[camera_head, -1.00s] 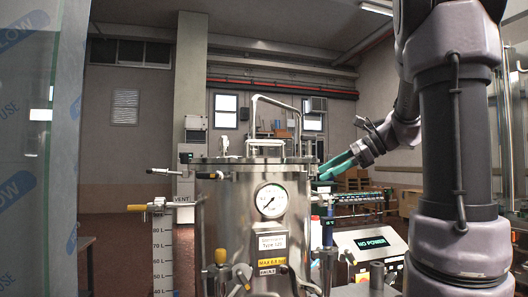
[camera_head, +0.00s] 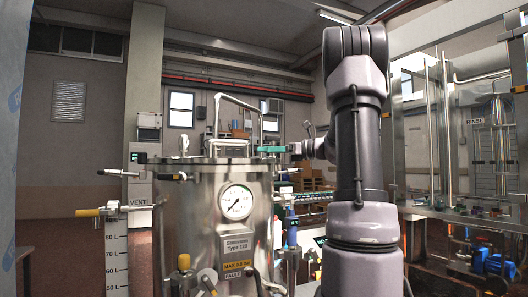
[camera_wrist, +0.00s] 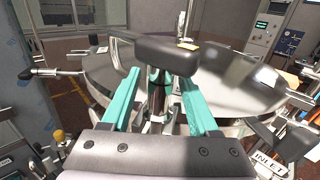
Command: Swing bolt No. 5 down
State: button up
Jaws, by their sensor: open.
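A steel vessel (camera_head: 215,215) with a round lid (camera_wrist: 235,85) stands at the centre-left. My gripper (camera_wrist: 159,70) has two teal fingers, spread apart at the near rim of the lid. A dark upright bolt (camera_wrist: 157,97) topped by a wide black block (camera_wrist: 168,54) stands between the fingers, with visible gaps on both sides. I cannot read a number on it. The block hides part of the right fingertip. In the head view the teal gripper (camera_head: 272,149) is at the right edge of the lid. Another bolt (camera_wrist: 50,72) with a black end points outward at the left.
A tall steel handle (camera_head: 236,98) arches over the lid. A gauge (camera_head: 236,201) and yellow-handled valves (camera_head: 88,212) stick out from the vessel. An INLET label (camera_wrist: 272,160) is close at the right. A glass-fronted rig with a blue pump (camera_head: 492,262) stands far right.

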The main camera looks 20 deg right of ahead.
jog(key=shift+x, duration=0.8)
grip_shut()
dwell(0.9)
